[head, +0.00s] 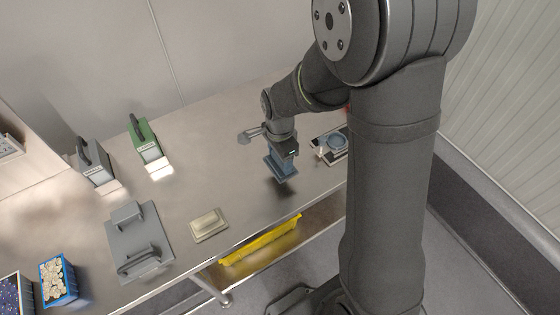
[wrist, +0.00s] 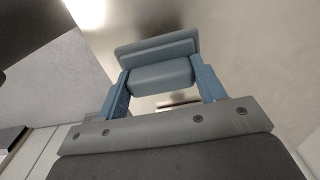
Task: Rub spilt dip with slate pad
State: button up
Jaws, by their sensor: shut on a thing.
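My gripper (head: 284,158) is shut on the slate pad (head: 281,172), a blue-grey block with a wider plate beneath it. The pad is held above the steel table (head: 240,195), with a dark shadow below it. In the wrist view the pad (wrist: 157,52) sits between the two blue fingers of the gripper (wrist: 160,76), with its wide face turned away from the camera. I cannot make out the spilt dip for certain in either view.
A tray with a round blue-grey dish (head: 336,142) lies right of the gripper. A cream block (head: 208,223) and a grey board with a handle (head: 138,243) lie left. Green (head: 146,146) and grey (head: 95,168) handled blocks stand behind. Blue bins (head: 57,281) stand front left.

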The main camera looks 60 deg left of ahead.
jog(key=shift+r, duration=1.25)
jog(key=shift+w, duration=0.1)
